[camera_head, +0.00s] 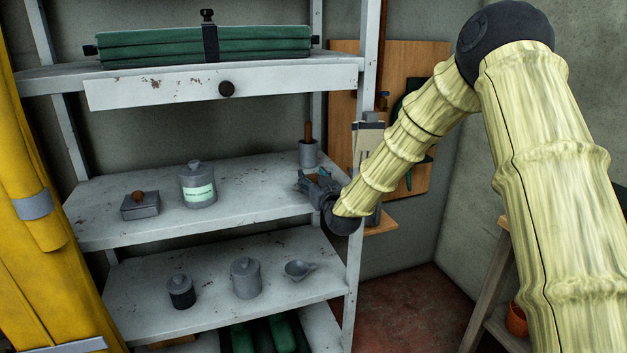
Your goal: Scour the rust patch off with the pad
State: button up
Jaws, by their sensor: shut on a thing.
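My gripper (314,187) is at the right end of the middle shelf (250,182), close to the front right post. It is shut on a small dark grey thing, probably the pad, mostly hidden by the fingers. Brown rust spots (155,83) show on the white drawer front (125,90) under the top shelf. Smaller rust marks lie on the middle shelf's surface. I cannot tell which one is the rust patch, or whether the held thing touches the shelf.
A labelled grey canister (198,184) and a grey box with a brown knob (140,206) stand left on the middle shelf. A grey pot (309,153) stands behind my gripper. Lidded jars (245,278) and a small scoop (298,269) sit below. Yellow cloth (35,210) hangs left.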

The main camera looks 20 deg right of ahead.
jog(key=shift+d+f, duration=0.2)
jog(key=shift+d, duration=1.55)
